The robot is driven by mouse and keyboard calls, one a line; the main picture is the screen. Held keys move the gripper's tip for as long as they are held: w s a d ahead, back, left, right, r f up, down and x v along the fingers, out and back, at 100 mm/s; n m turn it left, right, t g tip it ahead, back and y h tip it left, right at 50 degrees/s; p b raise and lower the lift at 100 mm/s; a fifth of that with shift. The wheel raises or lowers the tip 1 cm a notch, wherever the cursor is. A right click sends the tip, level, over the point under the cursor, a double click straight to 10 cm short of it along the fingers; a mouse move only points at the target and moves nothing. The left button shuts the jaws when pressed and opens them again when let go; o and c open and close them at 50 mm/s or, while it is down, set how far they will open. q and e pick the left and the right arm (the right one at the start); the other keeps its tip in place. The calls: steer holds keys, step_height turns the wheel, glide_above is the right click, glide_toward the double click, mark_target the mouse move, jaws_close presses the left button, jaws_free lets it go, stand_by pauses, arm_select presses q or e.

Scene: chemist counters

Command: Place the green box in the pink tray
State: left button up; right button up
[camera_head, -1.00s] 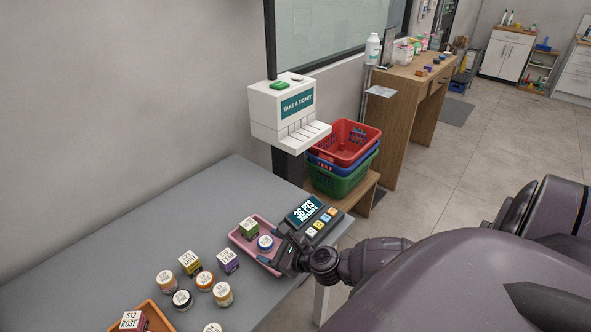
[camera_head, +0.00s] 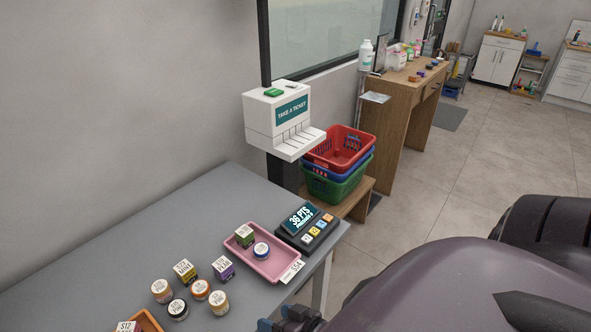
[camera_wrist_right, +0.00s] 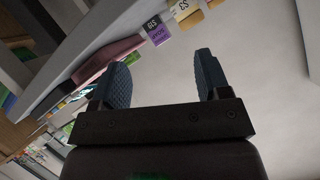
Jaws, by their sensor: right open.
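The green box (camera_head: 244,236) sits inside the pink tray (camera_head: 282,262), at its far left end. A round jar with a blue lid (camera_head: 261,251) is beside it in the tray. My right gripper (camera_head: 283,324) is at the bottom edge of the head view, apart from the tray. In the right wrist view its two fingers (camera_wrist_right: 163,82) are spread with nothing between them. The side of the pink tray (camera_wrist_right: 106,58) shows beyond the left finger. My left gripper is not in view.
A point terminal (camera_head: 308,228) stands right behind the tray. A purple box (camera_head: 223,268), a yellow box (camera_head: 185,271) and several jars (camera_head: 219,301) stand left of it. An orange tray (camera_head: 150,322) is at the bottom left. The back of the grey table (camera_head: 190,215) is clear.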

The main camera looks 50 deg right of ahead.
steer(key=s+n+h, duration=0.1)
steer(key=s+d+f+n, duration=0.1)
steer(key=s+d+n+g+h, duration=0.1)
steer(key=n, duration=0.1)
steer(key=shift+s+d+f+h, duration=0.15)
steer(key=shift+d+f+h, duration=0.05)
steer(key=shift+f+h, duration=0.15)
